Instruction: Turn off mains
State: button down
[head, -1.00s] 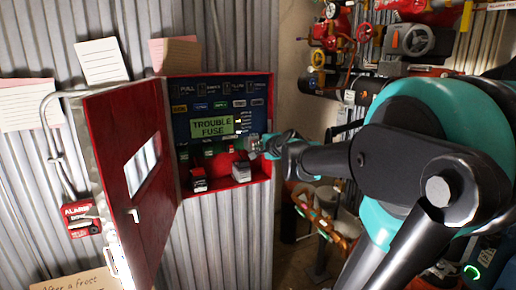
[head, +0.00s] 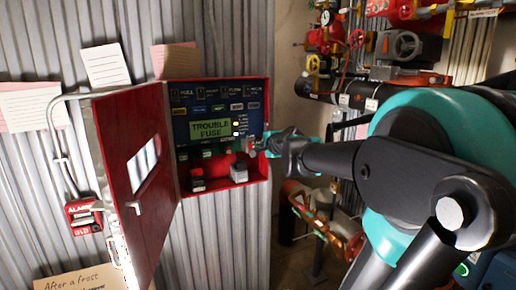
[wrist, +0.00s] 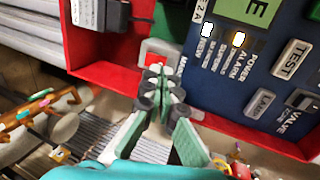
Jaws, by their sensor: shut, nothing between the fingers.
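The red fire panel box (head: 265,95) is open on the corrugated wall, with its blue face inside and a green display (head: 210,129) reading TROUBLE FUSE. In the wrist view, a red rocker switch (wrist: 158,58) in a pale frame sits beside a partly hidden label starting "MA". My gripper (head: 264,143) is at the right edge of the box. In the wrist view, my gripper (wrist: 158,72) is shut and empty, its fingertips overlapping the switch's lower edge. I cannot tell whether they touch it. The fingertips hide part of the switch and label.
The red box door (head: 140,180) stands open to the left. A black-and-red block (head: 197,180) and a grey block (head: 239,172) are in the bottom of the box. A red alarm box (head: 83,216) is at far left. Pipes and valves (head: 400,45) fill the right.

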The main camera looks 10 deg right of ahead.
jog(key=v, duration=1)
dwell(0.3)
jog(key=shift+s+d+f, duration=0.25)
jog(key=shift+d+f, duration=0.1)
jog(key=shift+f, duration=0.1)
send_near(251, 146)
jog(key=w+f, duration=0.2)
jog(key=w, duration=0.4)
jog(key=shift+w+a+f, duration=0.15)
jog(key=shift+a+f, duration=0.25)
jog(key=shift+a, duration=0.1)
